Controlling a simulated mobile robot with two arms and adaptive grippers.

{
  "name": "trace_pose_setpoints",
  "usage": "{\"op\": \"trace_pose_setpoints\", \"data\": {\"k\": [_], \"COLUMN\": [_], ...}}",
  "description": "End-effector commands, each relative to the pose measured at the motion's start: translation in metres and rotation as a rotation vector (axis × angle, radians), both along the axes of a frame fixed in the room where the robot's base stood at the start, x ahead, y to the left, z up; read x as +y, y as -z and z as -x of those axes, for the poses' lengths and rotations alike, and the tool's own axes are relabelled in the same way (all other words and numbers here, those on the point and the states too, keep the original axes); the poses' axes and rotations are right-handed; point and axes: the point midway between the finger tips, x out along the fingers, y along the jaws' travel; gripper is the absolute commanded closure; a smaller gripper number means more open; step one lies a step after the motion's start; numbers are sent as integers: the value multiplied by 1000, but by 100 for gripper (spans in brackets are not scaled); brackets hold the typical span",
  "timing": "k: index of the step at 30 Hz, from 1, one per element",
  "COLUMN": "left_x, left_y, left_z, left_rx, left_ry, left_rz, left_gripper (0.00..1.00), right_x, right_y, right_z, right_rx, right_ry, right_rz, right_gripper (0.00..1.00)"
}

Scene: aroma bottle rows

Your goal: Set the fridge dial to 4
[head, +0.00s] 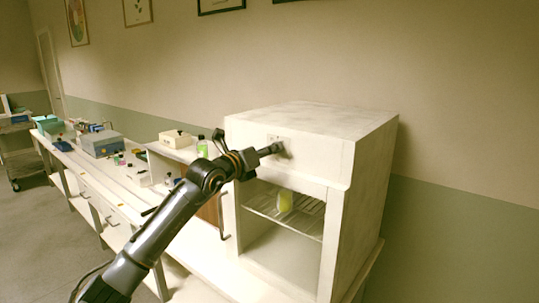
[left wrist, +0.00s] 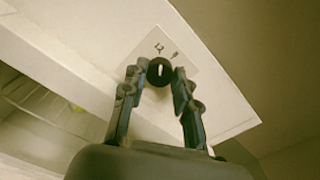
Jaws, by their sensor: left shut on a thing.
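The white fridge (head: 372,160) stands on the bench with its front compartment open. Its dial (left wrist: 159,71) is a round black knob with a pale mark, on a light plate (left wrist: 185,60) on the upper front panel. Two small dark marks show on the plate above the dial; I cannot read them as numbers. My left gripper (head: 279,149) reaches the panel from the left, and in the left wrist view its fingers (left wrist: 160,78) are closed around the dial, one on each side. In the head view the gripper hides most of the dial. My right gripper is not in view.
A yellow-green item (head: 285,201) stands on the wire shelf (head: 305,218) inside the fridge. A door handle (head: 223,216) is left of the opening.

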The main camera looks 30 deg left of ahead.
Motion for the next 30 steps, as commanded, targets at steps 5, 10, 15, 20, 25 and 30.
{"op": "trace_pose_setpoints", "data": {"k": [5,10,15,20,25,30], "left_x": [0,0,0,-1,-1,-1], "left_y": [5,5,4,3,3,2], "left_z": [0,0,0,0,0,0], "left_rx": [-12,-25,-37,-48,-61,-73], "left_ry": [-1,-1,-2,-1,-2,0], "left_rz": [-133,-292,-453,-606,-767,-927], "left_gripper": [100,100,100,100,100,100], "right_x": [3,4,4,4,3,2], "right_y": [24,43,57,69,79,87], "right_z": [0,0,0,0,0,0], "right_rx": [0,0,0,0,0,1], "right_ry": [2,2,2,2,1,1], "right_rz": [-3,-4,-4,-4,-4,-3], "right_gripper": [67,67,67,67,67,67]}}
